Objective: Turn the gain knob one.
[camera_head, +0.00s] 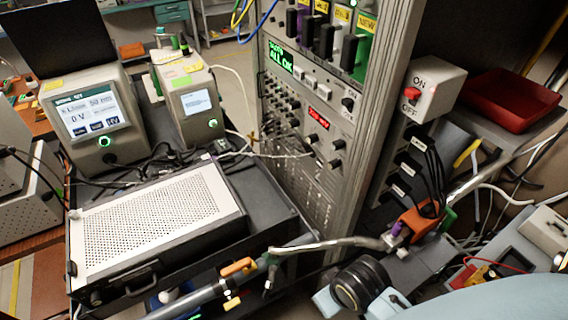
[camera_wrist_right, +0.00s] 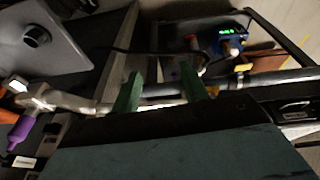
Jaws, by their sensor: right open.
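The tall grey rack (camera_head: 350,190) stands right of centre in the head view. Several small black knobs sit on it: one (camera_head: 337,144) below the red display (camera_head: 318,118), another (camera_head: 335,162) under that, and more to the left. Their labels are too small to read, so I cannot tell which is gain knob one. My right gripper (camera_wrist_right: 158,80) shows two green fingers spread apart with nothing gripped; a grey pipe (camera_wrist_right: 270,80) passes behind them. In the head view its fingers cannot be made out clearly. My left gripper is not in view.
A pipe with an orange handle (camera_head: 238,266) and a bent silver tube (camera_head: 330,243) cross in front of the rack. A perforated box (camera_head: 150,210) is left of it. A red tray (camera_head: 513,100) and an ON/OFF switch box (camera_head: 432,85) are at right.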

